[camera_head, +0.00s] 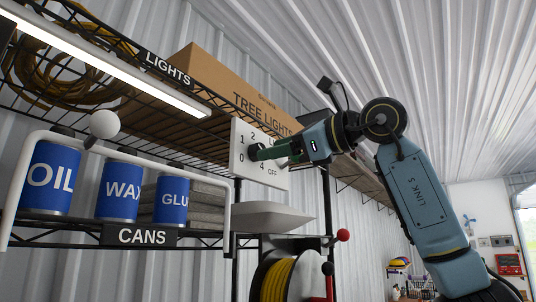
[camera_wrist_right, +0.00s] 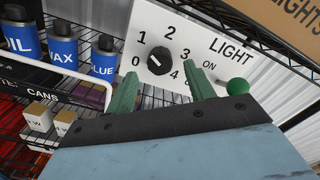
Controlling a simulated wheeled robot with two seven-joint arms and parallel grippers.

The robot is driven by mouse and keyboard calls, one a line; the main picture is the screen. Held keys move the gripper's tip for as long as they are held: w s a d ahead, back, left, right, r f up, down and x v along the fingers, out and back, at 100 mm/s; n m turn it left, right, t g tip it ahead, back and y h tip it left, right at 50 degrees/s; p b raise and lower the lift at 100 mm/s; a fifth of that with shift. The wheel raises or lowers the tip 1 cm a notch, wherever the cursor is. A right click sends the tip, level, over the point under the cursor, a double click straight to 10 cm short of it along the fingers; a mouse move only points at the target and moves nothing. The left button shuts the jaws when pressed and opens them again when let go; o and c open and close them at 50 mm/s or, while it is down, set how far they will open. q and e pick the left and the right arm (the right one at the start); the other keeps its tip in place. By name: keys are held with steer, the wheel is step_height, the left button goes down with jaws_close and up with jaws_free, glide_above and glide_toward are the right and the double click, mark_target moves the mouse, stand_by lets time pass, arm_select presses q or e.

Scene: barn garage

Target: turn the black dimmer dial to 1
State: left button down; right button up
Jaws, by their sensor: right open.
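The black dimmer dial (camera_wrist_right: 159,61) sits on a white panel (camera_wrist_right: 205,29) with the numbers 0 to 4 around it. A small pale mark shows on its face; I cannot tell exactly which number it points at. In the right wrist view, the green fingers of my right gripper (camera_wrist_right: 161,74) are open, one on each side of the dial's lower part; contact is not clear. My left gripper is not in view.
A green ball knob (camera_wrist_right: 237,87) stands beside the ON label, close to the right finger. A wire shelf holds blue cans (camera_head: 119,190) to the left, behind a white rail (camera_head: 70,137). A box (camera_head: 220,85) lies above. A hose reel (camera_head: 277,278) and white tray (camera_head: 258,216) are below.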

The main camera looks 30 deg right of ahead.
steer(key=b+v, duration=0.1)
steer(key=v, duration=0.9)
steer(key=shift+s+b, duration=0.25)
steer(key=shift+b, duration=0.1)
